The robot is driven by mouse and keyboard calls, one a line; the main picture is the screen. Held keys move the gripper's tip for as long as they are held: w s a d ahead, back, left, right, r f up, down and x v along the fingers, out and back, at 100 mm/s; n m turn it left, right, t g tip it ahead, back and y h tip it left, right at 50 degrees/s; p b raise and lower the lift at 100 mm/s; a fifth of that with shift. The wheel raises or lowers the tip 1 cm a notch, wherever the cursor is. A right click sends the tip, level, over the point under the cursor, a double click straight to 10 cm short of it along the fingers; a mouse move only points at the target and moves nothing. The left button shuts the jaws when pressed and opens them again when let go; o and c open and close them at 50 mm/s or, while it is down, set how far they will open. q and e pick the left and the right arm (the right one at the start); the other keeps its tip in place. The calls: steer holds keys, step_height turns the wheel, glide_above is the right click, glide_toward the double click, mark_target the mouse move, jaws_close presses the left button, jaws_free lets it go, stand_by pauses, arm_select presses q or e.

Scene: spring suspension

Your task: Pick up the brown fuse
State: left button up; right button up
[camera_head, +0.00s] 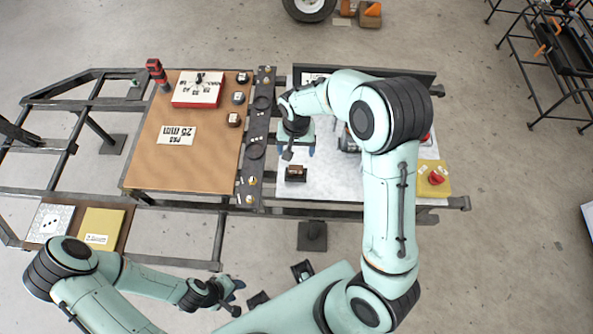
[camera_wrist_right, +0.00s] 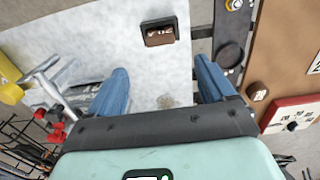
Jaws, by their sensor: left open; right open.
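A dark block with a brown face, which looks like the brown fuse (camera_head: 296,173), sits on the white panel near its front left. In the right wrist view the brown fuse (camera_wrist_right: 158,32) shows at the top, with pale marks on its face. My right gripper (camera_head: 298,152) is open and empty over the white panel, just behind the fuse. In the right wrist view its two blue fingers (camera_wrist_right: 161,70) are spread apart, with the fuse beyond them. My left gripper (camera_head: 236,294) is open and empty at the bottom, off the frame's front edge.
A dark strip (camera_head: 250,170) with round parts separates board and panel. A yellow box with a red knob (camera_head: 434,179) stands at right.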

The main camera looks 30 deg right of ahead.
glide_above(296, 166)
step_height(296, 166, down, 6)
steer(key=shift+a+f, duration=0.1)
steer(key=shift+f, duration=3.2)
steer(key=shift+c, duration=0.3)
steer(key=c, duration=1)
steer(key=shift+c, duration=0.2)
